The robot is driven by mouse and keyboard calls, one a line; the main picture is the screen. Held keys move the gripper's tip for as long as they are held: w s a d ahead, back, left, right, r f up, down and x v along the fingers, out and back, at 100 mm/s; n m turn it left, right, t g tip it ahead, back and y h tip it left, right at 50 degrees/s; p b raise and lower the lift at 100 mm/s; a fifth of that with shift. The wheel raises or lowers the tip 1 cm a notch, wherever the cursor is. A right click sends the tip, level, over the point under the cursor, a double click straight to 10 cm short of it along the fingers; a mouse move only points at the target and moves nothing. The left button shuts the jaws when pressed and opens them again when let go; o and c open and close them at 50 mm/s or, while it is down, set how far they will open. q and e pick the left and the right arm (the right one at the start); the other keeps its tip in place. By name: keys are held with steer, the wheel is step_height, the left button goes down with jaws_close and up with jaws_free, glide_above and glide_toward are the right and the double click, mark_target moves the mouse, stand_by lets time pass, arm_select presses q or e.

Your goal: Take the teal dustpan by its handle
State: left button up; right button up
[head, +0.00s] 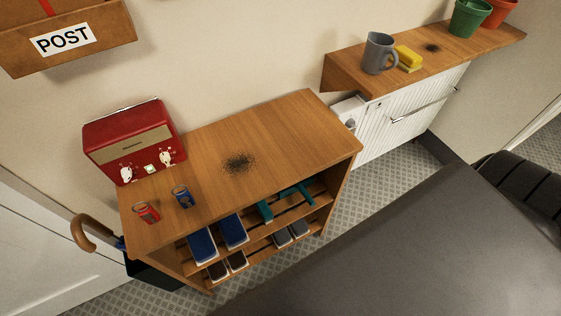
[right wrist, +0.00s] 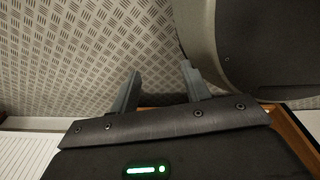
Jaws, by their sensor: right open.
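My left gripper is in neither view.
A dark crumb patch (head: 238,163) lies on the rack top, near a red radio (head: 128,140), a red glass (head: 146,213) and a blue glass (head: 183,196). Blue shoes (head: 202,246) fill the shelf's left. A wall shelf (head: 480,48) holds a grey jug (head: 379,54) and yellow sponges (head: 408,58).

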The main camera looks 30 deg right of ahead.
steer(key=w+d+r+m+t, duration=0.15)
steer(key=w+d+r, duration=0.35)
steer(key=w+d, duration=0.55)
steer(key=m+t+y+b, duration=0.2)
steer(key=b, duration=0.1)
glide_toward(307, 193)
steer(key=s+d+f, duration=0.3)
steer(key=s+f, duration=0.1)
steer(key=s, duration=0.5)
steer(key=shift+w+a+f+p, duration=0.15)
steer(key=shift+w+a, duration=0.55)
steer(key=shift+w, duration=1.2)
steer(key=shift+w+a+f+p, duration=0.15)
steer(key=shift+w+a, duration=0.6)
steer(key=shift+w, duration=1.15)
steer(key=shift+w+a+p, duration=0.25)
steer(key=shift+w+a, duration=0.45)
steer(key=shift+w, duration=1.15)
steer(key=b+x, duration=0.1)
steer(key=x, duration=0.3)
steer(key=shift+d, duration=0.1)
steer(key=shift+w+f, duration=0.1)
steer(key=shift+f, duration=0.3)
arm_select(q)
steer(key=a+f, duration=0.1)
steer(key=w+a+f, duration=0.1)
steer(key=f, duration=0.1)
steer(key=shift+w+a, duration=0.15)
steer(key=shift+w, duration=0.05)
